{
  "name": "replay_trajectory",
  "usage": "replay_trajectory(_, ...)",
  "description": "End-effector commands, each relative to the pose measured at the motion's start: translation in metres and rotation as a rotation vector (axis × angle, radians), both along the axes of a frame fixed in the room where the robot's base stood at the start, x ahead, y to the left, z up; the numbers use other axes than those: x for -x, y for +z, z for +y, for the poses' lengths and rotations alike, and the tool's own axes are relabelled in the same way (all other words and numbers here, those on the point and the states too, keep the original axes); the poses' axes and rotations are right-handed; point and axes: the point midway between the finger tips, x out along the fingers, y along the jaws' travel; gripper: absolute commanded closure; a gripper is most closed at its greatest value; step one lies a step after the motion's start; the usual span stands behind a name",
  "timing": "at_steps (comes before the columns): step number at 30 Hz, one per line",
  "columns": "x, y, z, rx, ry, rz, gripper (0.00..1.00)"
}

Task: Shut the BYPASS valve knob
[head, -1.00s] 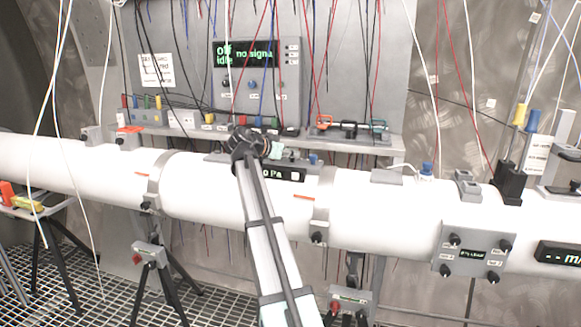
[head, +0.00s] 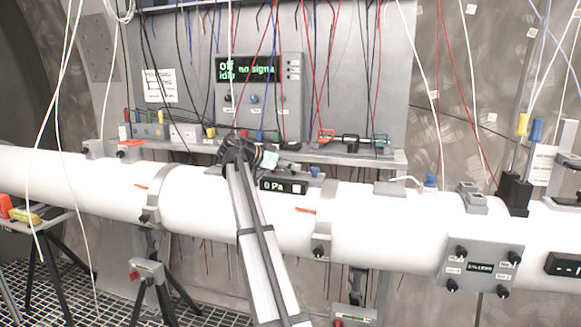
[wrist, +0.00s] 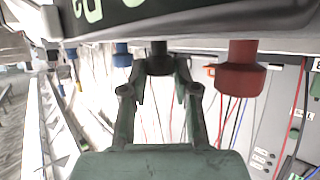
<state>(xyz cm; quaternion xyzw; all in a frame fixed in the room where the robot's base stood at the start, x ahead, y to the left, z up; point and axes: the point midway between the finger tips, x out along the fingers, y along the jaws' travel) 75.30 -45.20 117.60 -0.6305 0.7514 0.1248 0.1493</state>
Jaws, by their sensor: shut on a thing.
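In the wrist view, my gripper (wrist: 160,75) points up the picture with its two fingers closed around a small dark knob (wrist: 160,55). The knob sits on the edge of a box with a dark display. A red knob (wrist: 240,72) is to its right and a blue knob (wrist: 122,54) to its left, both clear of the fingers. No BYPASS label is readable. In the head view, my gripper (head: 242,150) is at the left end of the box reading "0 Pa" (head: 280,186) on the white pipe. My wrist hides the knob there.
The white pipe (head: 370,210) runs across the scene. Behind it is a shelf (head: 370,158) with clamps and coloured connectors, under a panel reading "off / idle, no signal" (head: 255,85). Thin wires hang all around. A grey box with black knobs (head: 480,268) is at right.

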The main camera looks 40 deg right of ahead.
Motion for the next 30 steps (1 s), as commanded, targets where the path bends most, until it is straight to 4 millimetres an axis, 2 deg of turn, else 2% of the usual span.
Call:
replay_trajectory(2,0.001,-0.002,0.000,-0.003,-0.002,0.000,1.00)
replay_trajectory(3,0.001,-0.002,0.000,-0.003,-0.001,0.000,0.56)
replay_trajectory(4,0.001,-0.002,0.000,-0.003,-0.001,0.000,0.46)
replay_trajectory(17,-0.001,0.002,0.005,-0.001,0.001,-0.001,0.45)
replay_trajectory(20,-0.003,0.006,0.015,0.000,0.001,0.000,0.45)
replay_trajectory(30,-0.013,0.030,0.073,-0.001,0.002,0.000,0.45)
